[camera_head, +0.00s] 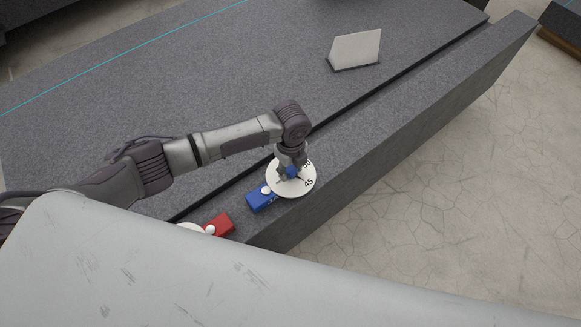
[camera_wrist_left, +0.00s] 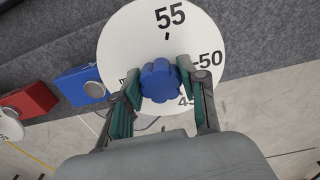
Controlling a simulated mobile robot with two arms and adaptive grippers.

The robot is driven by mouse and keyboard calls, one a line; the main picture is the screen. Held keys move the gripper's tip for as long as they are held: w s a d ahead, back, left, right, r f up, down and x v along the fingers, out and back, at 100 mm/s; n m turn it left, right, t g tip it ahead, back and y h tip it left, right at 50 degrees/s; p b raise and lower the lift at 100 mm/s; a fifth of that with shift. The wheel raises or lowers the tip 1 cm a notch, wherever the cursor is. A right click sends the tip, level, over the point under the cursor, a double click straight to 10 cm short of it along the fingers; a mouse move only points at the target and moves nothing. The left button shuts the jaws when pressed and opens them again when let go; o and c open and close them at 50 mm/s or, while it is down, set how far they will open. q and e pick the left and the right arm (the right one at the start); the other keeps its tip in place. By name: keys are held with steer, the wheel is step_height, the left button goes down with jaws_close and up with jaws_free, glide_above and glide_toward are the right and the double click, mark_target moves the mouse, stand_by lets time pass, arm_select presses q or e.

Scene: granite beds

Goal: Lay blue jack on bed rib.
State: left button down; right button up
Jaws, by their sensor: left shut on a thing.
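The blue jack shows as a blue block (camera_head: 260,198) with a white round boss, beside a white dial (camera_head: 304,188) with printed numbers and a blue knob. In the left wrist view the blue knob (camera_wrist_left: 160,80) sits in the middle of the dial (camera_wrist_left: 125,40), and the blue block (camera_wrist_left: 75,84) is left of it. My left gripper (camera_head: 289,174) is shut on the knob, its fingers on both sides. The dial is over the near granite rib (camera_head: 400,125); I cannot tell whether the jack touches it. My right gripper is not in view.
A red block (camera_head: 220,224) with a white dial, partly hidden, lies to the left. A dark groove separates the rib from the wide granite bed (camera_head: 230,80). A pale angled plate (camera_head: 355,47) stands on the bed. The rib is clear toward the upper right.

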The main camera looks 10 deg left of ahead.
arm_select(q)
steer(key=shift+f, duration=0.3)
steer(key=c, duration=0.6)
jaws_free()
steer(key=shift+o, duration=0.2)
step_height(320, 180, up, 12)
stand_by(0.3)
